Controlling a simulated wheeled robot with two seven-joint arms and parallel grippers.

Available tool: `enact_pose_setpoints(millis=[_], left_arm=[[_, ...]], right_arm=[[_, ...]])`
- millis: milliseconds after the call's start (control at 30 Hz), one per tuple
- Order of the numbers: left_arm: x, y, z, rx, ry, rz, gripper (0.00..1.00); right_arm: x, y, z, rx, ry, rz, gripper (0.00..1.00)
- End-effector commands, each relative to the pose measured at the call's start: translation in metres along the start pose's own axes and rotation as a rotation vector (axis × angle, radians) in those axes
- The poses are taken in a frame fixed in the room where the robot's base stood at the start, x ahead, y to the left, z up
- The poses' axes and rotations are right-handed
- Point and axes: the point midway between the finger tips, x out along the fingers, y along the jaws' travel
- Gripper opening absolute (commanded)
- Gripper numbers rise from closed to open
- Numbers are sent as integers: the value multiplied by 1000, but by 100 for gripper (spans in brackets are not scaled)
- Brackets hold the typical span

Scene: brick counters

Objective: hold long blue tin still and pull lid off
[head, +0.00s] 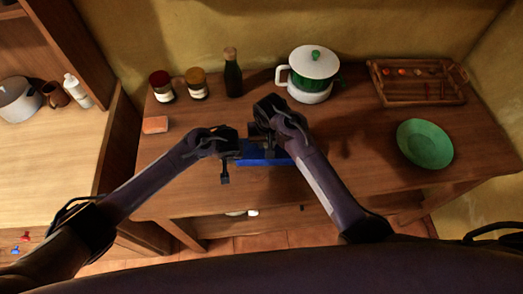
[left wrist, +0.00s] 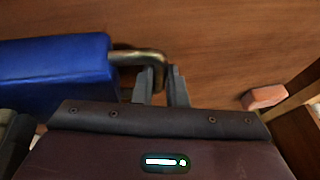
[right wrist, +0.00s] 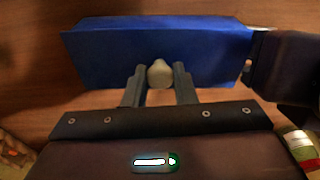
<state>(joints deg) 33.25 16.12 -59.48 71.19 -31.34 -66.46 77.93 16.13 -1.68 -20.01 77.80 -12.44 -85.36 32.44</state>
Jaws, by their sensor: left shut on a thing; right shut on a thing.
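The long blue tin (head: 255,161) lies on the wooden counter near its front edge, partly hidden under my grippers in the head view. It also shows in the left wrist view (left wrist: 55,72) and the right wrist view (right wrist: 100,55). My left gripper (left wrist: 161,82) is shut on the brass handle (left wrist: 125,56) at one end of the tin. My right gripper (right wrist: 159,82) is shut on the pale rounded knob (right wrist: 160,72) of the tin's lid. I cannot make out a gap between lid and tin.
An orange block (head: 155,125) lies left of my left gripper. Two jars (head: 197,84), a dark bottle (head: 232,78) and a white-and-green pot (head: 313,75) stand behind. A wooden tray (head: 420,100) and green bowl (head: 425,144) are at right. Counter between bowl and tin is clear.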

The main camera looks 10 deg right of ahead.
Motion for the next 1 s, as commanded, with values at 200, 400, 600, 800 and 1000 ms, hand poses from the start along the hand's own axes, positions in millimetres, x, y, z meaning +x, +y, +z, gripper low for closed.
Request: enact_pose_setpoints(millis=[200,400,600,800,1000], left_arm=[[0,0,1,1,-1,1,0],[0,0,1,1,-1,0,0],[0,0,1,1,-1,0,0],[1,0,1,1,-2,-1,0],[1,-1,1,1,-3,-2,13]], right_arm=[[-1,1,0,0,1,-1,0],[-6,1,-2,0,2,-1,0],[-20,0,-3,1,2,-2,0],[-31,1,-5,1,1,-1,0],[-32,1,-6,1,3,-2,0]])
